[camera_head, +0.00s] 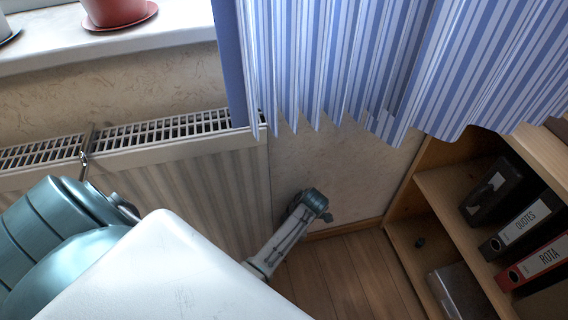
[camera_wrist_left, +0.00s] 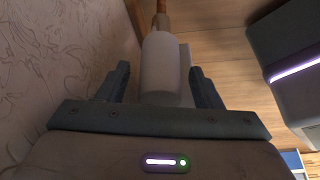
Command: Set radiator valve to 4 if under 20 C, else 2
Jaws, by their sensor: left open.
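The radiator (camera_head: 195,185) stands against the wall at left in the head view. In the left wrist view a white cylindrical valve head (camera_wrist_left: 160,72) sits at the end of a copper pipe (camera_wrist_left: 161,20). No number can be read on it. My left gripper (camera_wrist_left: 159,68) is open, with one finger on each side of the valve head. A gap shows on the left side; contact on the right side cannot be told. In the head view my left gripper (camera_head: 319,204) is small, low beside the radiator's right end. The valve is not discernible there. No thermometer reading is visible. My right gripper is out of view.
A striped blue curtain (camera_head: 400,60) hangs above and right of the radiator. A wooden shelf (camera_head: 455,190) with several binders stands at right. A red pot (camera_head: 115,10) is on the windowsill (camera_head: 150,45). Some wooden floor (camera_head: 340,275) is bare.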

